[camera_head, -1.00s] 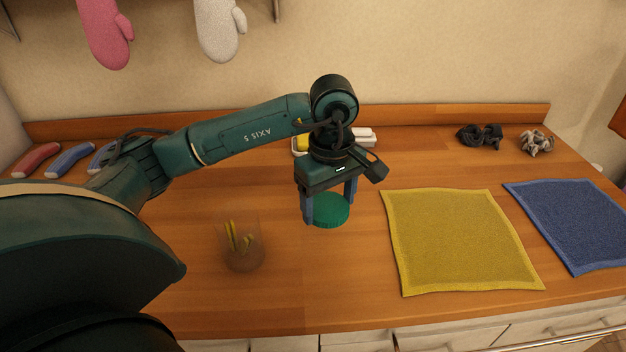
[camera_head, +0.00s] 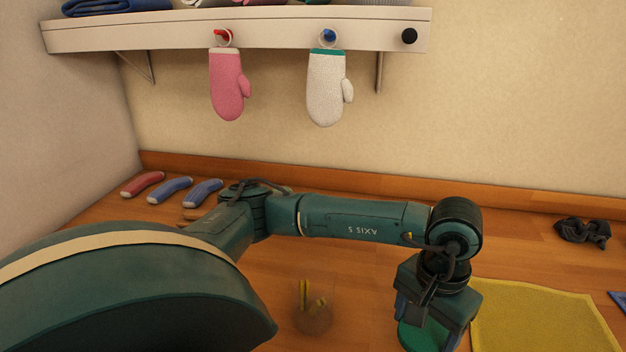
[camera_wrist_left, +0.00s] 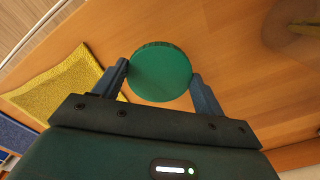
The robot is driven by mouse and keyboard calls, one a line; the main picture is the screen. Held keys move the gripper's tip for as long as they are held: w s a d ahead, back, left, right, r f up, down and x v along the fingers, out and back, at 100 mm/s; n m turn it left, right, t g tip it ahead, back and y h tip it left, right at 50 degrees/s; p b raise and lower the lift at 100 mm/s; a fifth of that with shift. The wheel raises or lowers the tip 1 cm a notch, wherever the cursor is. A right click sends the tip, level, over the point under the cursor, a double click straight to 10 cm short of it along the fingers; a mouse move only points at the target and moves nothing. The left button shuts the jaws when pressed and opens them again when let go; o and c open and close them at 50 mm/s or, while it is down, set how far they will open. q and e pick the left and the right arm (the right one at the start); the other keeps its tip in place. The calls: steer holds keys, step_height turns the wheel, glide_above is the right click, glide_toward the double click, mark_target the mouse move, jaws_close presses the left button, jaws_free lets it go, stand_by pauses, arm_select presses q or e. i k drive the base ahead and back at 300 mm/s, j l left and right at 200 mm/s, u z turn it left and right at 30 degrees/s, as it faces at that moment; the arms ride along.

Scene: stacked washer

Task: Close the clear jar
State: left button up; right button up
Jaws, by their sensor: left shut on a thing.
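The clear jar (camera_head: 313,318) stands on the wooden counter, low in the middle of the head view, with yellow pieces inside. Its transparent walls are hard to make out. A corner of it shows at the top right of the left wrist view (camera_wrist_left: 305,30). My left gripper (camera_wrist_left: 160,82) is shut on a round green lid (camera_wrist_left: 160,71), one finger on each side of its rim. In the head view the lid (camera_head: 418,338) is partly hidden below the gripper, to the right of the jar and apart from it. My right gripper is not in view.
A yellow cloth (camera_head: 540,318) lies right of the gripper. A dark scrunchie (camera_head: 582,232) lies at the back right. Red and blue rolled items (camera_head: 168,190) lie at the back left. A pink mitt (camera_head: 228,88) and a white mitt (camera_head: 325,90) hang from the shelf (camera_head: 180,36).

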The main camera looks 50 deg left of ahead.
mark_target(313, 298)
steer(key=k, duration=0.65)
steer(key=u, duration=1.2)
steer(key=k+l+u, duration=0.15)
steer(key=k+l, duration=0.25)
